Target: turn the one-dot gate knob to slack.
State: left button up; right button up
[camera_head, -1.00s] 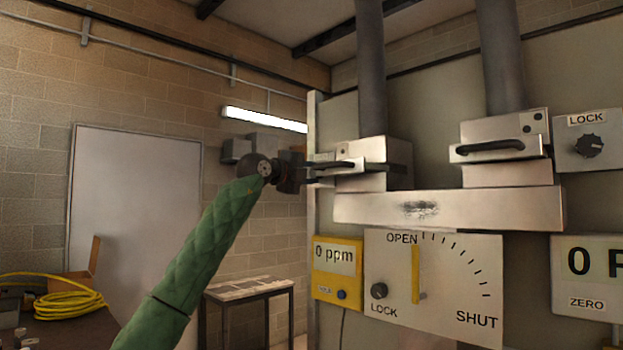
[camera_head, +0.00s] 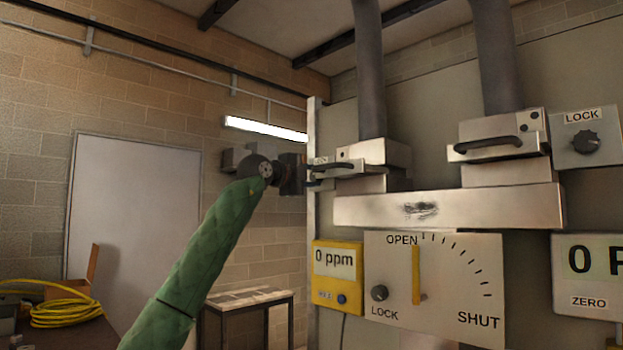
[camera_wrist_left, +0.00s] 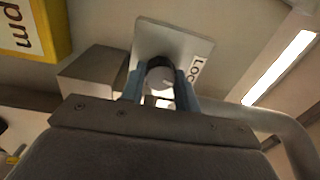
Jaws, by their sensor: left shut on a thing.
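The one-dot gate (camera_head: 372,168) is the left steel gate block, with a dark handle and a small dark dot on its front. Its knob sits on a pale LOCK plate left of the block. In the left wrist view the LOCK plate (camera_wrist_left: 174,46) fills the top middle and the round knob (camera_wrist_left: 160,74) shows between my fingers. My left gripper (camera_wrist_left: 159,82) is shut on this knob, one finger on each side. In the head view my left gripper (camera_head: 302,174) hides most of the knob. The knob's pointer and any slack mark cannot be made out. My right gripper is not in view.
The two-dot gate (camera_head: 502,150) and its own LOCK knob (camera_head: 586,142) are at the right. Below are a yellow 0 ppm meter (camera_head: 338,273) and an OPEN/SHUT dial panel (camera_head: 455,285). A small table (camera_head: 245,300) stands below my arm.

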pick_arm(q)
jog(key=shift+a, duration=0.1)
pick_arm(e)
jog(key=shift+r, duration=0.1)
pick_arm(q)
jog(key=o, duration=1)
jog(key=shift+c, duration=0.2)
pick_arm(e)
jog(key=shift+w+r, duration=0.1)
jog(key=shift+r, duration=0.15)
pick_arm(q)
jog(key=shift+s+a+f+b, duration=0.15)
jog(key=shift+s+a+b, duration=0.15)
jog(key=b+v, duration=0.2)
jog(key=v, duration=0.5)
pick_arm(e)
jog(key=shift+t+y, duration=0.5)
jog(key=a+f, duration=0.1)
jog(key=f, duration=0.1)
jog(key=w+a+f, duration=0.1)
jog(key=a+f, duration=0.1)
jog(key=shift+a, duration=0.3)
pick_arm(q)
jog(key=shift+w, duration=0.1)
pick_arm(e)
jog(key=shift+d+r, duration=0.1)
